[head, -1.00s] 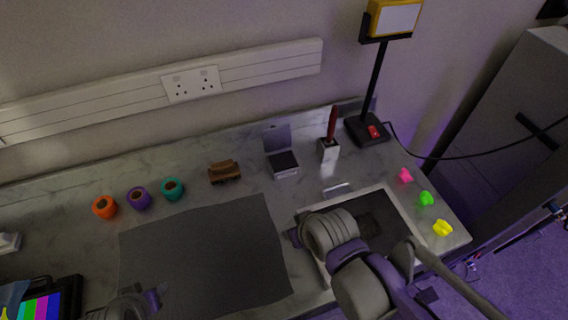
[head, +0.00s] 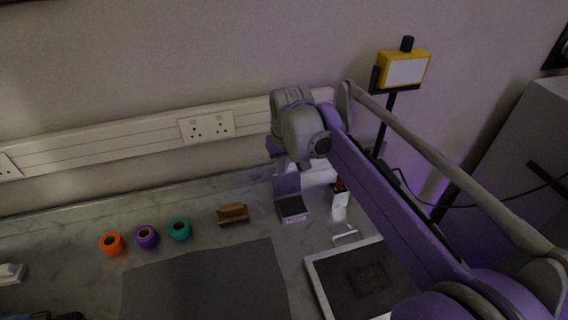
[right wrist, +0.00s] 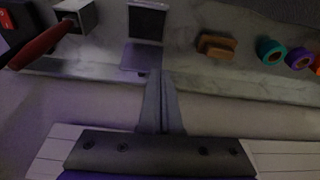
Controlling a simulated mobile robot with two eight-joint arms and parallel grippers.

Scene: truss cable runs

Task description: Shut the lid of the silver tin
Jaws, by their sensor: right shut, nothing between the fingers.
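The silver tin (head: 293,208) stands on the marble counter near the wall, with a dark inside. Its lid (head: 287,185) stands up, open, at the tin's rear edge. My right gripper (head: 282,165) is shut and empty, behind and above the lid on the wall side, partly hidden by its own wrist. In the right wrist view the tin (right wrist: 147,22) is at the top with its lid (right wrist: 141,57) below it. The shut fingertips (right wrist: 156,72) reach the lid's free edge; I cannot tell whether they touch. My left gripper is not in view.
A silver holder with a red-handled tool (head: 340,195) stands close right of the tin. A brown wooden item (head: 233,213) lies left. The wall trunking (head: 150,143) runs close behind my right gripper. The dark mat (head: 205,285) is clear.

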